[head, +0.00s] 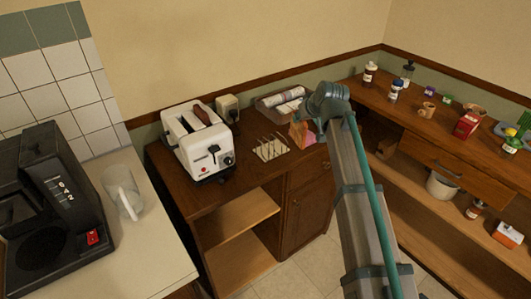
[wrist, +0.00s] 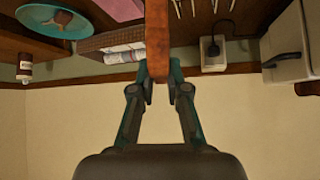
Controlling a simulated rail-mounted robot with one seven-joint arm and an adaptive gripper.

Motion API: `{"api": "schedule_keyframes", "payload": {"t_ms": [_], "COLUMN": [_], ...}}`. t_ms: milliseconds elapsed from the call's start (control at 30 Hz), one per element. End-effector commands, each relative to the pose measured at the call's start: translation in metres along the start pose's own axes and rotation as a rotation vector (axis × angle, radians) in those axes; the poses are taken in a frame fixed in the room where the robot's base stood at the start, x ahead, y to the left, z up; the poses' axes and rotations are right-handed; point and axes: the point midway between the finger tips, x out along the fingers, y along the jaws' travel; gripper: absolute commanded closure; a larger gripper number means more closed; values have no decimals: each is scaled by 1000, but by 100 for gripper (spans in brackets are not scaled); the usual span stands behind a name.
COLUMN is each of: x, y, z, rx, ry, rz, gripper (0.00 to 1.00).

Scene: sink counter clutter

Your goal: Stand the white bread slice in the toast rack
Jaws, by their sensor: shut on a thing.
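My gripper (wrist: 159,92) is shut on a bread slice (wrist: 158,40), seen edge-on with its orange-brown crust towards the wrist camera. Its faces hardly show there. In the head view the slice (head: 297,130) is a small orange patch below my gripper, partly hidden by the arm, right of the toast rack. The toast rack (head: 270,149) is a pale base with thin upright bars, on the brown counter in front of the wall. Only its bar ends (wrist: 196,8) show at the top of the wrist view. The slice is apart from the rack.
A white toaster (head: 203,150) with a dark brown slice in it stands left of the rack. A basket of rolled cloths (head: 283,99) and a wall socket (head: 228,106) are behind. A pink item (wrist: 122,9) lies near the slice. Shelves with bottles are at right.

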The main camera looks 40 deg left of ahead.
Motion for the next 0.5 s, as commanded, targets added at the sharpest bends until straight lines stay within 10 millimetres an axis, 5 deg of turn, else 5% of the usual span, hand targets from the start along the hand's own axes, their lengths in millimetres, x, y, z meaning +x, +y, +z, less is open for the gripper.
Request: {"api": "schedule_keyframes", "payload": {"t_ms": [233, 500], "x": [15, 28], "y": [-78, -102], "z": [-56, -55], "rx": [-147, -198], "ry": [7, 9], "rz": [-143, -192], "gripper": [100, 100]}}
